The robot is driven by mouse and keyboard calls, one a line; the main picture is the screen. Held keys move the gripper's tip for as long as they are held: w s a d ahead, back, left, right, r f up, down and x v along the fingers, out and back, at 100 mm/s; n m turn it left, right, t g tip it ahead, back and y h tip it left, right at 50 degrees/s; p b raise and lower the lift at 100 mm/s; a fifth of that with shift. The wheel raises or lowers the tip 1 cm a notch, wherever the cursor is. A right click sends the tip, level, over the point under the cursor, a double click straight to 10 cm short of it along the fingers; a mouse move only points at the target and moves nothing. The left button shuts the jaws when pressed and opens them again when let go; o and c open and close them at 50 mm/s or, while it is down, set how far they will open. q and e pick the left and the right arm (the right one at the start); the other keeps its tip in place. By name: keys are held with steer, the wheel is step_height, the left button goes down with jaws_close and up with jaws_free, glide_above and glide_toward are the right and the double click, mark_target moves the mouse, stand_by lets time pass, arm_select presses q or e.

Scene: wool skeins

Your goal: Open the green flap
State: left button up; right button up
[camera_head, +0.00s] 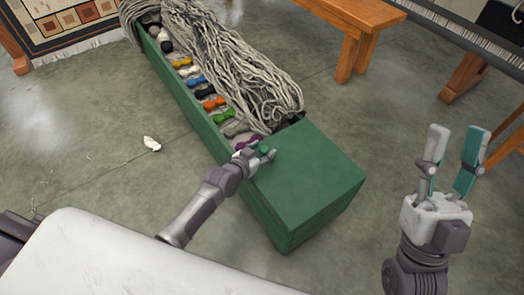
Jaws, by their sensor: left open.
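A long green box (187,103) stands on the floor. Its near end is covered by a flat green flap (308,172), which lies closed and level. A small round green knob (265,149) shows near the flap's far left corner. My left gripper (262,153) reaches in from the left, with its fingers open around or beside the knob; I cannot tell whether they touch it. My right gripper (452,150) is raised to the right of the box, its fingers apart and empty.
Grey wool skeins (235,55) drape over the box's open part. Several coloured skeins, among them an orange one (214,103), lie in a row inside. A wooden bench (352,25) stands behind. A white scrap (152,143) lies on the floor.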

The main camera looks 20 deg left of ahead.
arm_select(q)
jaws_close()
stand_by(0.3)
